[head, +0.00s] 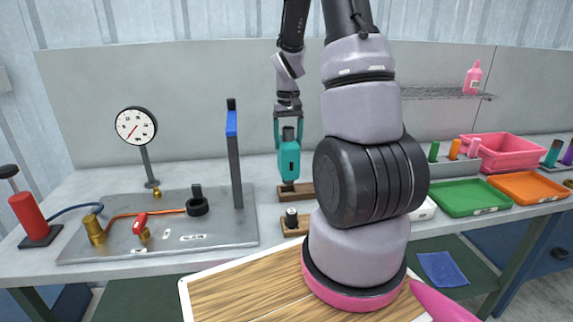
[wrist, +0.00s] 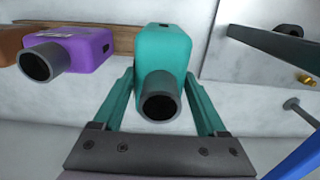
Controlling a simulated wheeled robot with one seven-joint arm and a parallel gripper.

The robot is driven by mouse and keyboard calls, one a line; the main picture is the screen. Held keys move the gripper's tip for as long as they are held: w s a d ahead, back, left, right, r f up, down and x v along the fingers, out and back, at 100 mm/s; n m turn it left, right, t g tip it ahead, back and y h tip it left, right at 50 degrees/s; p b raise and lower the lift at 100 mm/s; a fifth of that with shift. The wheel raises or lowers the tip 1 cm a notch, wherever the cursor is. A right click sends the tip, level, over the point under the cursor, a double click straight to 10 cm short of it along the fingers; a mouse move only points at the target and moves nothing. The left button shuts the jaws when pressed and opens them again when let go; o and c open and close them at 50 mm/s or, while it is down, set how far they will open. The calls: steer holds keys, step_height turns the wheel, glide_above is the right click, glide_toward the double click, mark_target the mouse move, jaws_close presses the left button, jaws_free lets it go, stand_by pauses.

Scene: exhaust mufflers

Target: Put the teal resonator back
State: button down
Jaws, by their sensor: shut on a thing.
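The teal resonator (head: 289,160) hangs upright in my gripper (head: 288,132), with a dark pipe stub at its top and bottom. My gripper is shut on it, one finger on each side. The wrist view shows the teal body (wrist: 167,45) and its open pipe end between the fingers. Its lower end is right at the wooden rack (head: 296,193); I cannot tell whether it touches or is seated. In the wrist view the wooden rack (wrist: 118,28) shows beside it, with a purple muffler (wrist: 75,50) to the left.
A metal plate (head: 225,235) with fittings and a blue-topped post (head: 233,150) stands left of the rack. A small wooden block (head: 294,226) is in front. Green (head: 470,198) and orange (head: 527,188) trays and a pink bin (head: 500,150) lie right. My arm hides the bench middle.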

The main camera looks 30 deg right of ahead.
steer(key=shift+f, duration=2.7)
steer(key=shift+f, duration=0.1)
jaws_free()
steer(key=shift+f, duration=0.1)
step_height(320, 180, up, 12)
steer(key=shift+r, duration=0.1)
step_height(320, 180, up, 9)
steer(key=t, duration=0.2)
glide_above(288, 156)
steer(key=w+a, duration=0.1)
steer(key=a, duration=0.1)
steer(key=s+a+r+t+y, duration=0.1)
steer(key=s+a+r, duration=0.3)
steer(key=s, duration=0.4)
steer(key=s+a+r+m+t+y, duration=0.1)
steer(key=s+a+r+t, duration=0.3)
steer(key=s+r, duration=0.3)
steer(key=shift+s+a, duration=0.4)
